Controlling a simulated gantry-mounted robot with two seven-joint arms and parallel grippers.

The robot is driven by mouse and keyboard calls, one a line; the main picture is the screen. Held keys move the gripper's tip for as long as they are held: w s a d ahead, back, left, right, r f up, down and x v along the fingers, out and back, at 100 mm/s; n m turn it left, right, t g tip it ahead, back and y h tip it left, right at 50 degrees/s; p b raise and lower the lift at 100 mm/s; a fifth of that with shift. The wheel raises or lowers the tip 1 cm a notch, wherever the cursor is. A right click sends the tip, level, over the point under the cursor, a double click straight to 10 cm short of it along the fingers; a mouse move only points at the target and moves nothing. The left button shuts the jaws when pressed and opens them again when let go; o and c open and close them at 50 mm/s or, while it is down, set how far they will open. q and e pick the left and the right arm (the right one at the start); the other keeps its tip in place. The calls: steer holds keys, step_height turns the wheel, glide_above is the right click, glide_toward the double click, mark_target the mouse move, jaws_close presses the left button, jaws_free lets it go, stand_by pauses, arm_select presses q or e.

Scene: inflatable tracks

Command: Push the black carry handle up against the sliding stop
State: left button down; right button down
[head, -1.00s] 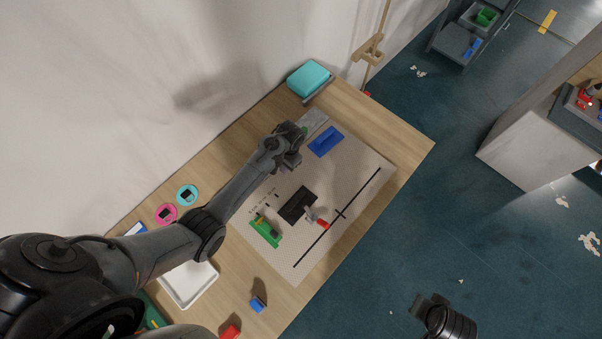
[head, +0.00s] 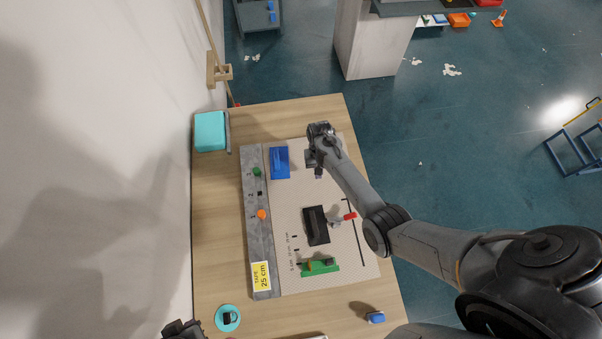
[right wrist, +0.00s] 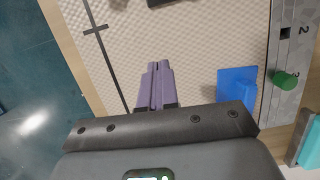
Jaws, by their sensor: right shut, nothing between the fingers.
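A flat black rectangular piece (head: 316,226), apparently the carry handle, lies on the pale dotted mat. A small grey piece with a red end (head: 349,216) sits at its right side; whether they touch is unclear. I cannot tell for certain which part is the sliding stop; a green piece (head: 321,269) with dark and orange parts lies below the black piece. My right gripper (head: 318,173) is above the upper mat, away from the black piece. In the right wrist view its purple fingers (right wrist: 157,82) are together and empty. My left gripper (head: 184,328) is at the bottom left edge, its fingers unclear.
A blue piece (head: 279,163) lies left of my right gripper. A grey strip (head: 254,225) with green, black and orange knobs runs along the mat's left edge. A turquoise box (head: 210,131) is at the upper left, a blue block (head: 376,317) at lower right.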

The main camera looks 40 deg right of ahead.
mark_target(318, 192)
steer(key=b+x, duration=0.9)
steer(key=x, duration=0.1)
steer(key=shift+s+d+f, duration=0.1)
steer(key=shift+f, duration=0.2)
steer(key=s, duration=0.1)
steer(key=s+a+p, duration=0.1)
steer(key=s+r+p, duration=0.1)
steer(key=shift+a, duration=0.3)
steer(key=shift+s+a, duration=0.15)
steer(key=shift+s, duration=0.05)
steer(key=shift+w, duration=0.1)
